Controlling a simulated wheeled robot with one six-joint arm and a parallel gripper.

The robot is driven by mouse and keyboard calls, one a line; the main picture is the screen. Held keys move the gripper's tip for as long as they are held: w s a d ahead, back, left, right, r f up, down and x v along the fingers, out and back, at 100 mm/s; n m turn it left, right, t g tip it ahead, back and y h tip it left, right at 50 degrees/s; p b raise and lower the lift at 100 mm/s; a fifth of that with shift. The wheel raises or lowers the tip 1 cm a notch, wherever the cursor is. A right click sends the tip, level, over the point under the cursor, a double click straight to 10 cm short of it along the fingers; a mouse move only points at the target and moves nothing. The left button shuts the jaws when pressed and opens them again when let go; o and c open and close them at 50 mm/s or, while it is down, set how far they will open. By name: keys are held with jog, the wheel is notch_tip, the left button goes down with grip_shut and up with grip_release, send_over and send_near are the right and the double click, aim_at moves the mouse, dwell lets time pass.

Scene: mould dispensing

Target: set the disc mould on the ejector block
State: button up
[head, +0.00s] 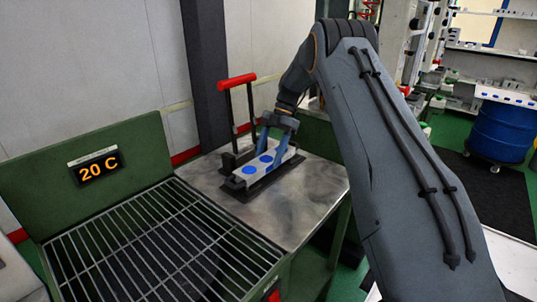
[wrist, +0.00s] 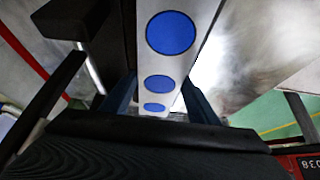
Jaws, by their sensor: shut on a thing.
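The disc mould (head: 257,164) is a pale bar with three blue discs along its top. My gripper (head: 274,148) is shut on it near its far end, with one blue finger on each side. The wrist view also shows the mould (wrist: 172,62) running between the fingers. The ejector block (head: 262,187) is a dark base under the mould, with a black lever frame and a red handle (head: 237,82) behind. The mould lies lengthwise over the base and looks level. I cannot tell whether it rests fully on it or sits slightly above.
The block stands on a bare metal tabletop (head: 315,185), clear to its right. At left is a green-sided bench with a wire grating (head: 150,245) and a "20 C" display (head: 97,167). A dark pillar (head: 208,75) rises behind the lever. A blue drum (head: 500,130) stands far right.

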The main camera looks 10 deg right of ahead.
jog(key=shift+f, duration=0.2)
jog(key=o, duration=1.7)
jog(key=shift+o, duration=0.2)
jog(key=shift+r, duration=0.4)
jog(key=b+v, duration=0.4)
jog(key=v, duration=0.7)
jog(key=shift+d+r, duration=0.2)
jog(key=shift+r, duration=0.15)
